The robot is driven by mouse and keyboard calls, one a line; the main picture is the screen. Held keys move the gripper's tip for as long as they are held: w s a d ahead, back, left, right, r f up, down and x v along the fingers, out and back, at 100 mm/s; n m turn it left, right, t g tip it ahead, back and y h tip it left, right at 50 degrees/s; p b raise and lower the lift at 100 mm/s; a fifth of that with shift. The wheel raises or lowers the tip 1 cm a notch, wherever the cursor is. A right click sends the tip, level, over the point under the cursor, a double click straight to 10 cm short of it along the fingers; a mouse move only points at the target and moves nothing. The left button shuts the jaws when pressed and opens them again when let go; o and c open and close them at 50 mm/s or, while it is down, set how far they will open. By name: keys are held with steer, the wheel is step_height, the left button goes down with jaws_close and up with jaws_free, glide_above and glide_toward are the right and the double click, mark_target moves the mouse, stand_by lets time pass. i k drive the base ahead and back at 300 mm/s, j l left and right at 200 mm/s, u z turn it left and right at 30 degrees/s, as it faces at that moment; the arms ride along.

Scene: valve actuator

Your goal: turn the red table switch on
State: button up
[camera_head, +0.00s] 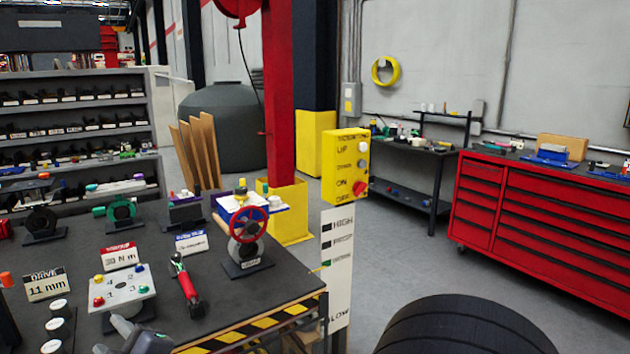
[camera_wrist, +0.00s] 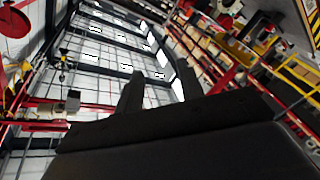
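The workbench (camera_head: 225,305) also bears a red handwheel valve (camera_head: 247,225), a red-handled tool (camera_head: 186,285) and label cards. A grey tool-like shape, partly cut off, is at the front edge. A red drawer cabinet (camera_head: 540,210) stands at right; grey floor lies between.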

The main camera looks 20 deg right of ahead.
mark_target(360, 187)
steer(key=i+l+z, duration=0.15)
steer(key=l, duration=0.4)
steer(key=i+l+z, duration=0.1)
steer(key=i+l, duration=0.2)
steer(key=l, duration=0.2)
steer(key=i+l+z, duration=0.15)
steer(key=l, duration=0.35)
steer(key=i+l+z, duration=0.1)
steer(key=i+l, duration=0.25)
steer(key=i+l+z, duration=0.15)
steer(key=i+l, duration=0.15)
steer(key=l, duration=0.25)
